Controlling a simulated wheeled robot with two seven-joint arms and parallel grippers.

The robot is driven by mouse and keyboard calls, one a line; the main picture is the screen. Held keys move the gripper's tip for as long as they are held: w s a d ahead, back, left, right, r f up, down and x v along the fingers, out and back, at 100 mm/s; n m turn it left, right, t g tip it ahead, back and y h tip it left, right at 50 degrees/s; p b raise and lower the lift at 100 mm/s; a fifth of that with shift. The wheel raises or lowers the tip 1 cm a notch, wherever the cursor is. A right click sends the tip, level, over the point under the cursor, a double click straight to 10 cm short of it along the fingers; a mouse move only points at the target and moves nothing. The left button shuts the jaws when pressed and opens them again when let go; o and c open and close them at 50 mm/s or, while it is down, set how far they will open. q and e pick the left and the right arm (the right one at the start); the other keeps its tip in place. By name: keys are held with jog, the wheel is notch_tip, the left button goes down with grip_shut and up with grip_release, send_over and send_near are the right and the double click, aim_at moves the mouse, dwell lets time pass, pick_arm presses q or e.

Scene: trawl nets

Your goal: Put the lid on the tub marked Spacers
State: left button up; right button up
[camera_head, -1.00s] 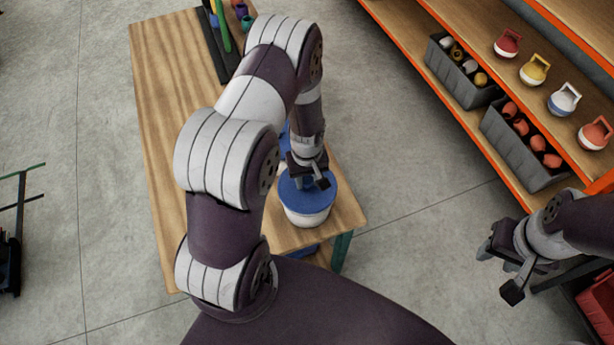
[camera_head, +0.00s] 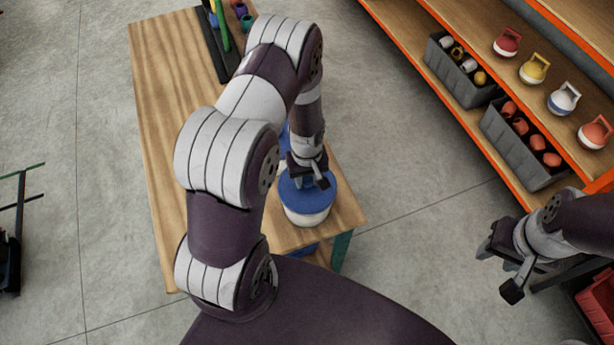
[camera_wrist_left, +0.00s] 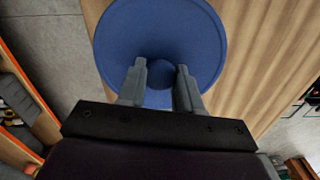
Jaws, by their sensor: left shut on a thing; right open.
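A white tub (camera_head: 308,218) stands near the front right corner of the wooden table. The blue lid (camera_head: 316,200) lies over its mouth and looks about level; whether it is fully seated cannot be told. My left gripper (camera_head: 308,178) is above the lid, shut on its central knob. In the left wrist view the round lid (camera_wrist_left: 120,40) fills the top, with its knob (camera_wrist_left: 160,74) between the fingertips of my left gripper (camera_wrist_left: 160,80). Any marking on the tub is not visible. My right gripper (camera_head: 500,268) is open and empty, off to the right, away from the table.
My left arm covers much of the wooden table (camera_head: 160,110). Another blue thing (camera_head: 284,142) is partly hidden behind that arm. A dark tray (camera_head: 215,50) with coloured items lies at the far end. Shelving with grey bins (camera_head: 520,150) and buoy-like items (camera_head: 535,70) stands to the right.

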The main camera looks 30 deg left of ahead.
pick_arm(q)
jog(key=o, duration=1.6)
notch_tip(320, 180, up, 7)
jog(key=p, duration=0.6)
jog(key=shift+c, duration=0.4)
grip_shut()
jog(key=shift+f, duration=0.1)
dwell(0.5)
